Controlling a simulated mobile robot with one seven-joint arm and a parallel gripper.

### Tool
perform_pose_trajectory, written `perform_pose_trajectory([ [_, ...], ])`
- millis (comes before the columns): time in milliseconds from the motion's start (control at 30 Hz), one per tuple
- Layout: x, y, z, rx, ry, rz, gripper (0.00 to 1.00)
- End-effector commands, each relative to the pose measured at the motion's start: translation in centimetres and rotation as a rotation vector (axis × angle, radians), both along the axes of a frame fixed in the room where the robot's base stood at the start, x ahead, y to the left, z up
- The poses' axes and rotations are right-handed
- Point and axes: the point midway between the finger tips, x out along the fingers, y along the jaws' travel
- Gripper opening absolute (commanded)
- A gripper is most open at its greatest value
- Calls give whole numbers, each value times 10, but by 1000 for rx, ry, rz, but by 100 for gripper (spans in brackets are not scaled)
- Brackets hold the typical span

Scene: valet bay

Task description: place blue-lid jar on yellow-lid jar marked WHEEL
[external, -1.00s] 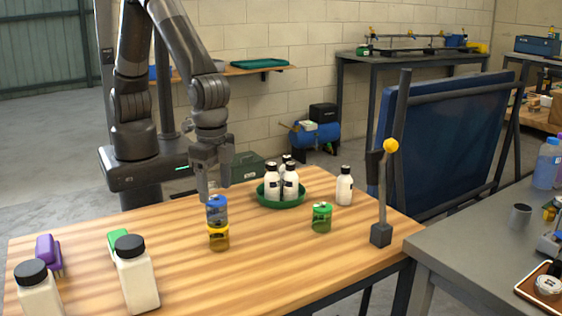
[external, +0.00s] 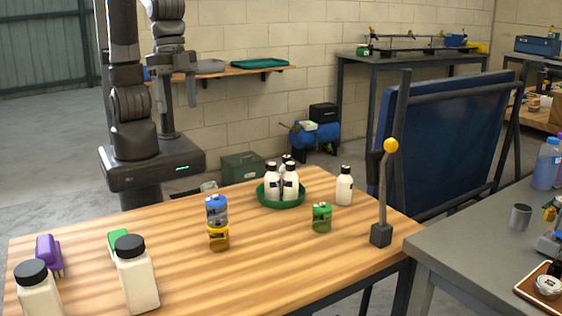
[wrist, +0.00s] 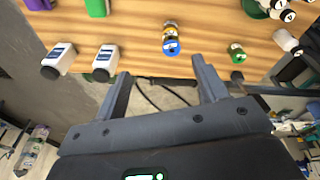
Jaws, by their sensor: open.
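The blue-lid jar (external: 216,208) stands upright on top of the yellow-lid jar (external: 219,238) on the wooden table, and the two look roughly aligned. Any WHEEL marking is too small to read. My gripper (external: 180,103) is open and empty, raised above and behind the table, clear of both jars. Its two spread fingers (wrist: 160,85) show in the wrist view with nothing between them.
A green-lid jar (external: 322,217) stands to the right. A green tray (external: 266,203) holds several white bottles, with another bottle (external: 344,186) beside it. Two large white bottles (external: 137,275) stand front left near a purple brush (external: 46,250). A post (external: 383,200) rises at the right edge.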

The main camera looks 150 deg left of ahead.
Motion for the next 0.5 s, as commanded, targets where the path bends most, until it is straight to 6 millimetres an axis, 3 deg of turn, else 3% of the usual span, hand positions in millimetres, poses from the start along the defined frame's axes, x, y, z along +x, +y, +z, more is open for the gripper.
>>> perform_pose_trajectory([
  [200, -65, -15, 29, 27, -104, -108, 66],
  [500, -145, -29, 38, 79, -232, -245, 66],
])
